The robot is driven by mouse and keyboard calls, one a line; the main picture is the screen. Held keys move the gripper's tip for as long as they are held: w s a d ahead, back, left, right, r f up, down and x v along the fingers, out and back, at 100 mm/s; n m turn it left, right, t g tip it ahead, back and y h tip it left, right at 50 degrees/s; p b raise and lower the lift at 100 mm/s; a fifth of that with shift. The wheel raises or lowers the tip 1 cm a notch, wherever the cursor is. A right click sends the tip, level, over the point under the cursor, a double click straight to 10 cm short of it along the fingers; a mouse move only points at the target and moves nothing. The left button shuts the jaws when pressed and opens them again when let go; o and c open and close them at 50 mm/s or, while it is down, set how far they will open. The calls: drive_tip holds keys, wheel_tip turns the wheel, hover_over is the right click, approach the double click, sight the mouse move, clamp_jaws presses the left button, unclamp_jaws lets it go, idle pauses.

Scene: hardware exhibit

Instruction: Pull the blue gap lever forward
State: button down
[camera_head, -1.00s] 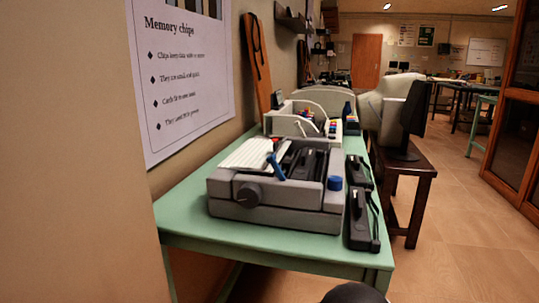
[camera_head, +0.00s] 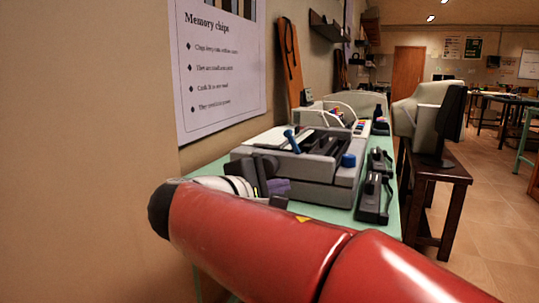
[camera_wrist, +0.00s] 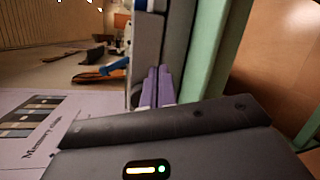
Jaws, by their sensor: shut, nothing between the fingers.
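The blue gap lever (camera_head: 292,141) stands up, tilted, at the left of the top of the grey printer (camera_head: 318,176). In the wrist view the blue lever (camera_wrist: 113,66) juts out left of the printer's side. My gripper (camera_head: 280,187) is at the printer's front, lower than the lever and apart from it. Its purple fingers are together and empty; they also show in the wrist view (camera_wrist: 158,84), alongside the printer body. My red arm and the gripper hide the table's front and the printer's lower left front.
A blue knob (camera_head: 348,160) sits on the printer's right front corner. Black devices (camera_head: 374,194) lie right of it on the green table (camera_head: 210,172). A wall with a poster (camera_head: 219,65) is close on the left. Another machine (camera_head: 345,113) stands behind.

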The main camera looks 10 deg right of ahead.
sight(272, 158)
drive_tip(key=w+a+r+n+t+h, duration=0.1)
drive_tip(key=w+a+r+t+h, duration=0.1)
drive_tip(key=a+r, duration=0.3)
drive_tip(key=shift+w+a+n+t+b, duration=0.35)
drive_tip(key=shift+a+t+b, duration=0.15)
drive_tip(key=shift+a, duration=0.25)
drive_tip(key=x, duration=1)
drive_tip(key=shift+d+p, duration=0.1)
drive_tip(key=shift+p, duration=0.2)
